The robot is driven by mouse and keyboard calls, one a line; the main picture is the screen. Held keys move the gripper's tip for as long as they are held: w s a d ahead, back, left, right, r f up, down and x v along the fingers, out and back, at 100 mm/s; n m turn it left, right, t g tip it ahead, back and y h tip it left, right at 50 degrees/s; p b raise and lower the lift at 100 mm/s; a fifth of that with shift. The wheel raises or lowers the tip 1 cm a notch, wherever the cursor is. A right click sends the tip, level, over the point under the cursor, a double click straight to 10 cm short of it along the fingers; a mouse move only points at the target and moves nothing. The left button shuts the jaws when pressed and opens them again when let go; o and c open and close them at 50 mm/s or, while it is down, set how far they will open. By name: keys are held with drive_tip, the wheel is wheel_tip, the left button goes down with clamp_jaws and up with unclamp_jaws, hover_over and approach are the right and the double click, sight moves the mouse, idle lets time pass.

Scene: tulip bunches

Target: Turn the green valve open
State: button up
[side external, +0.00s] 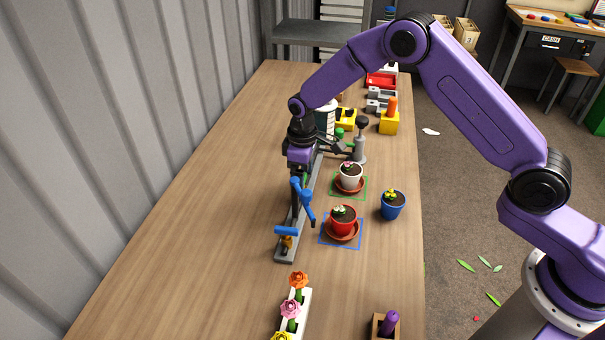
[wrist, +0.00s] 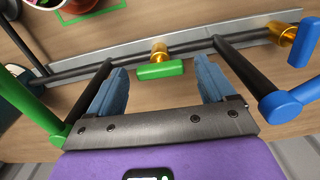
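The green valve (wrist: 160,70) shows in the wrist view as a short green bar handle on a brass stem, fixed to a dark pipe on a grey rail. Its handle lies roughly along the pipe. My gripper (wrist: 161,66) is open, with one blue-grey finger on each side of the green handle. A small gap shows at both ends of the handle, so nothing is gripped. In the side external view my gripper (side external: 302,172) points down over the rail (side external: 285,256). There the green valve is mostly hidden by my gripper.
The blue valve (wrist: 303,42) on brass is farther right on the rail. A blue-ended lever (wrist: 283,106) and a green lever (wrist: 28,108) flank my gripper closely. Potted plants, red (side external: 343,219), white (side external: 350,178) and blue (side external: 392,206), stand to the right. The table's left side is clear.

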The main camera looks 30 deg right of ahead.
drive_tip(key=shift+r, duration=0.1)
wheel_tip(320, 180, up, 17)
drive_tip(key=shift+r, duration=0.15)
idle(0.4)
idle(0.4)
drive_tip(key=s+d+r+n, duration=0.1)
drive_tip(key=s+d, duration=0.2)
drive_tip(key=s, duration=1.1)
drive_tip(key=s+d+r+n, duration=0.2)
drive_tip(key=s, duration=1.1)
drive_tip(key=s+d+f+n, duration=0.1)
drive_tip(key=s+d+f, duration=0.1)
drive_tip(key=s+d, duration=0.5)
drive_tip(key=s, duration=0.4)
drive_tip(key=shift+s+d+f, duration=0.25)
drive_tip(key=shift+d+f, duration=0.05)
drive_tip(key=shift+d, duration=0.05)
